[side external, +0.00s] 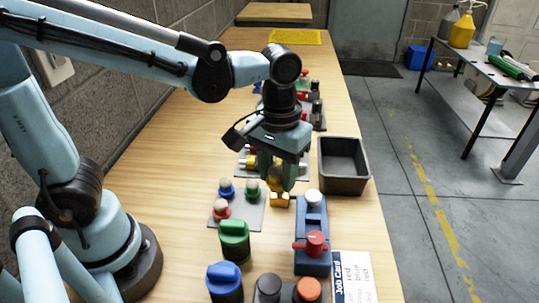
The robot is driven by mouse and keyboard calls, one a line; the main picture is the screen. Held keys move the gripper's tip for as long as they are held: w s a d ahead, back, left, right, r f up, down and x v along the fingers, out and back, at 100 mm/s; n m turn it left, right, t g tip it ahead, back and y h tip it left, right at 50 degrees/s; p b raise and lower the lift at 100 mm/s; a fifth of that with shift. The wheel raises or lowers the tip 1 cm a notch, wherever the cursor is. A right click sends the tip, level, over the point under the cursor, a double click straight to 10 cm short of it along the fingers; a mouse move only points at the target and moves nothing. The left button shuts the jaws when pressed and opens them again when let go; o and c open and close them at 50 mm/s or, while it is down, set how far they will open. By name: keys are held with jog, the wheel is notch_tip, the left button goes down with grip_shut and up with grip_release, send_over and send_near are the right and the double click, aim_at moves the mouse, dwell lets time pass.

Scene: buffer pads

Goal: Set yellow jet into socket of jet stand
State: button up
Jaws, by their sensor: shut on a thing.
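My gripper (279,186) points down over the middle of the wooden table. Its green fingers are shut on the yellow jet (279,200), whose lower part shows just below the fingertips. The jet is close above the table or a plate; whether it touches cannot be told. A grey plate (241,174) with yellow and red parts lies behind the gripper and is partly hidden by it. I cannot tell for sure which fixture is the jet stand, and no empty socket is clearly visible.
A grey plate (240,223) with blue, green and red white-topped pieces lies left of the gripper. A blue fixture with a red knob (313,252) stands in front. A dark bin (343,165) is at right. Green (235,240) and blue (224,281) pieces stand nearer.

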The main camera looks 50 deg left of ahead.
jog(key=w+d, duration=0.3)
jog(key=d, duration=0.4)
jog(key=shift+d+f, duration=0.15)
jog(key=shift+f, duration=2.65)
jog(key=shift+w+f, duration=0.1)
jog(key=shift+f, duration=0.75)
jog(key=shift+r, duration=2)
jog(key=shift+f, duration=0.15)
jog(key=shift+f, duration=1)
jog(key=shift+f, duration=0.8)
jog(key=shift+r, duration=1.95)
